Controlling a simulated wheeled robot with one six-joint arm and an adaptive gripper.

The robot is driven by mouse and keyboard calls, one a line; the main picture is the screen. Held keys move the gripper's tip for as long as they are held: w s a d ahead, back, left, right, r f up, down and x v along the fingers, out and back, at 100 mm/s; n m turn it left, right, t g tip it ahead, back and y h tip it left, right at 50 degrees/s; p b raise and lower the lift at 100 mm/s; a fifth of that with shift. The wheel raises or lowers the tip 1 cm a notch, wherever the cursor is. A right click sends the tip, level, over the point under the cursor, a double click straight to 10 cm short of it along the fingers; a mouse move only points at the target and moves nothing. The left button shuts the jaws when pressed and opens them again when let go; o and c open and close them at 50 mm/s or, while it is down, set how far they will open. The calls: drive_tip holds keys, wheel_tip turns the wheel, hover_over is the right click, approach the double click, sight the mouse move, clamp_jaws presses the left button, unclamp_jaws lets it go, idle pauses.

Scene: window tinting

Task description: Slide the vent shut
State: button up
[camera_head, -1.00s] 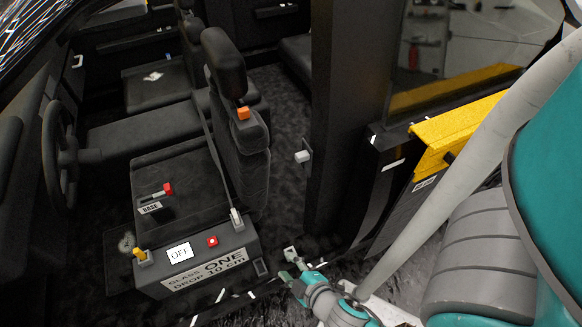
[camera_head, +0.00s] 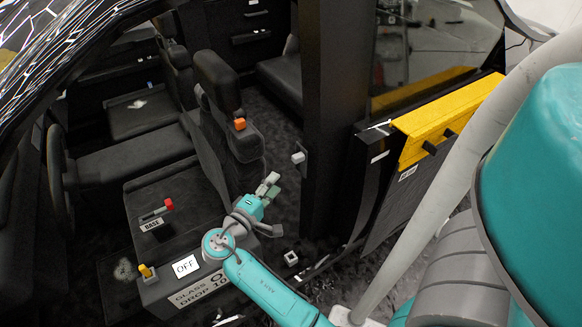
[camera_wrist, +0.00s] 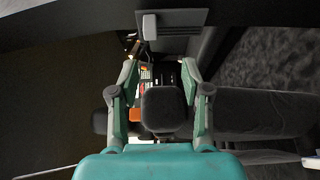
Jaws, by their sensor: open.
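A small white knob (camera_head: 298,157) stands out from the dark pillar beside the seats. The wrist view shows a flat grey plate (camera_wrist: 183,18) at the top, with a white tab (camera_wrist: 149,26) near its left end. This looks like the vent and its slider, but I cannot tell how far it is open. My gripper (camera_head: 273,204) is open and empty, below and left of the knob in the head view. In the wrist view my gripper (camera_wrist: 159,74) has its fingers spread, apart from the plate, which lies beyond the fingertips.
A black seat with a headrest (camera_head: 217,82) and orange button (camera_head: 239,124) stands close behind my gripper. A yellow door piece (camera_head: 450,118) is at right.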

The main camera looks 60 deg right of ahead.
sight(294, 161)
drive_tip(key=shift+m+g, duration=0.3)
drive_tip(key=shift+g, duration=0.2)
drive_tip(key=d, duration=0.3)
drive_tip(key=s+d, duration=0.1)
drive_tip(key=d, duration=0.3)
drive_tip(key=d+r, duration=0.1)
drive_tip(key=d, duration=0.2)
drive_tip(key=shift+s+d+r, duration=0.1)
drive_tip(key=shift+s+d, duration=0.2)
drive_tip(key=shift+s, duration=0.05)
